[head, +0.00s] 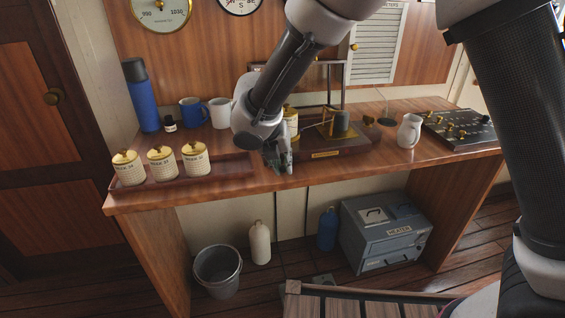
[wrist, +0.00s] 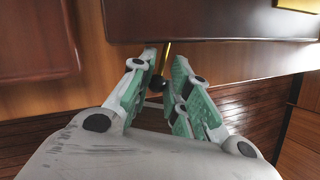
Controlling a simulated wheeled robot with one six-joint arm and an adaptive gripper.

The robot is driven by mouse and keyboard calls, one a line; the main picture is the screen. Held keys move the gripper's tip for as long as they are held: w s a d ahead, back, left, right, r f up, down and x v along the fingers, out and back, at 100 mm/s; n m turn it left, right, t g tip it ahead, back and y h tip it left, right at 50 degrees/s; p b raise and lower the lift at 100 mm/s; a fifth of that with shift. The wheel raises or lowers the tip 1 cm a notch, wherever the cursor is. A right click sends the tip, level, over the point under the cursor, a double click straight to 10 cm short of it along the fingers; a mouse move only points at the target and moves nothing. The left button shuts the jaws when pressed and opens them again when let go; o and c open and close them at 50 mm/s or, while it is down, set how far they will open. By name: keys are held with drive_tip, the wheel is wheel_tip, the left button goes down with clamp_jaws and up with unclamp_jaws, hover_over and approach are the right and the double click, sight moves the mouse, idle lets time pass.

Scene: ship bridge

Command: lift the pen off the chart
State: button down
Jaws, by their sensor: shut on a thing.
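The recording instrument (head: 345,147) stands on the desk, a dark wooden base with a brass plate, a dark drum (head: 341,121) and brass parts. A thin arm reaches towards the drum; whether its pen tip touches the chart is too small to tell. My gripper (head: 283,168) is at the desk's front edge, left of the brass plate. In the wrist view my gripper (wrist: 164,78) is shut on a small lever, a thin brass rod (wrist: 167,52) with a black knob (wrist: 157,83) between the green-padded fingers. The gripper hides the lever in the head view.
A tray (head: 228,171) with labelled, brass-lidded canisters (head: 162,163) is to the left. A blue flask (head: 143,97), mugs (head: 193,112), a white jug (head: 409,131) and a control panel (head: 462,130) also stand on the desk. My arm crosses above the desk.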

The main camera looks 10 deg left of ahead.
drive_tip(key=c, duration=1.6)
unclamp_jaws()
drive_tip(key=shift+a, duration=0.1)
drive_tip(key=shift+c, duration=0.2)
drive_tip(key=v, duration=1.2)
